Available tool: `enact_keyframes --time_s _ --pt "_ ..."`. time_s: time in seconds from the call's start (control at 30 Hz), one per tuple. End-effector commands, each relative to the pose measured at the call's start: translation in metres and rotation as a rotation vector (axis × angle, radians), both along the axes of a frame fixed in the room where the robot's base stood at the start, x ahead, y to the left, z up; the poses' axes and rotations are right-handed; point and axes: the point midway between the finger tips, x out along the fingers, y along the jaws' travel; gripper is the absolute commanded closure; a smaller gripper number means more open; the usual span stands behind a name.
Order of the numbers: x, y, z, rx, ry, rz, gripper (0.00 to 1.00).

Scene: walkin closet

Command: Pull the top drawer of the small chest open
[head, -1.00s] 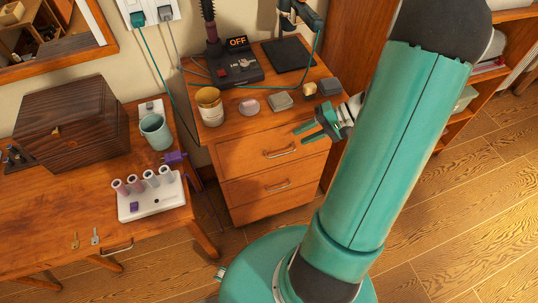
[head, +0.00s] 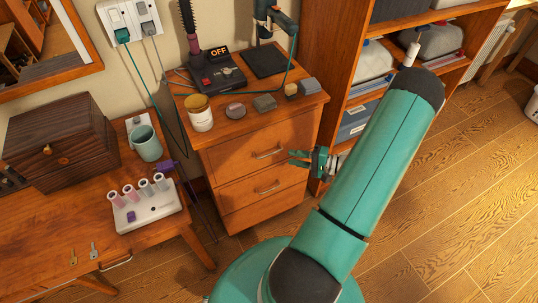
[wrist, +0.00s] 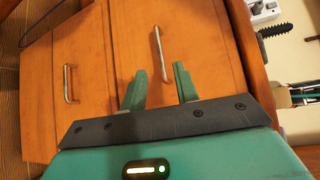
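The small wooden chest (head: 222,150) stands against the wall, its drawers looking shut. The top drawer (head: 290,138) has a metal bar handle (head: 269,153); the drawer below has a similar handle (head: 268,187). My gripper (head: 292,158) is open and empty, to the right of the top handle in the head view. In the wrist view, turned on its side, the gripper's two green fingers (wrist: 161,85) stand apart. The top handle (wrist: 161,54) shows beyond them, lined up with the gap between them and not touched. The lower handle (wrist: 68,83) is to the left.
On the chest top are a jar (head: 199,113), a dark device reading OFF (head: 217,75) and several small items. A desk (head: 60,230) with a dark box (head: 58,140) and mug (head: 146,143) is left. A shelf unit (head: 333,60) stands right. Floor is clear at lower right.

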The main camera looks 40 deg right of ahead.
Motion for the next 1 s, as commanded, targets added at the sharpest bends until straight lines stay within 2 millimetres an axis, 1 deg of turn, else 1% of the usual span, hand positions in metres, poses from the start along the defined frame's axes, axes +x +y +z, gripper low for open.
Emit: enact_keyframes --time_s 0.03,0.2,0.4,0.5,0.6,0.83,0.87,0.9,0.97,1.0 --pt "0.01 0.007 -0.001 0.003 0.0 0.004 0.7" --pt "0.039 0.025 -0.006 0.003 -0.001 0.007 0.7" --pt "0.067 0.042 -0.011 0.002 0.001 0.007 0.7" --pt "0.075 0.048 -0.012 0.001 0.0 0.007 0.7" --pt "0.079 0.051 -0.013 0.001 0.0 0.007 0.7" --pt "0.08 0.051 -0.013 0.0 0.001 0.006 0.7" --pt "0.08 0.051 -0.013 0.001 0.001 0.006 0.72" --pt "0.08 0.051 -0.013 0.001 0.001 0.006 0.8" --pt "0.08 0.051 -0.013 0.001 0.001 0.006 0.91" --pt "0.08 0.051 -0.013 0.001 0.001 0.006 0.99"
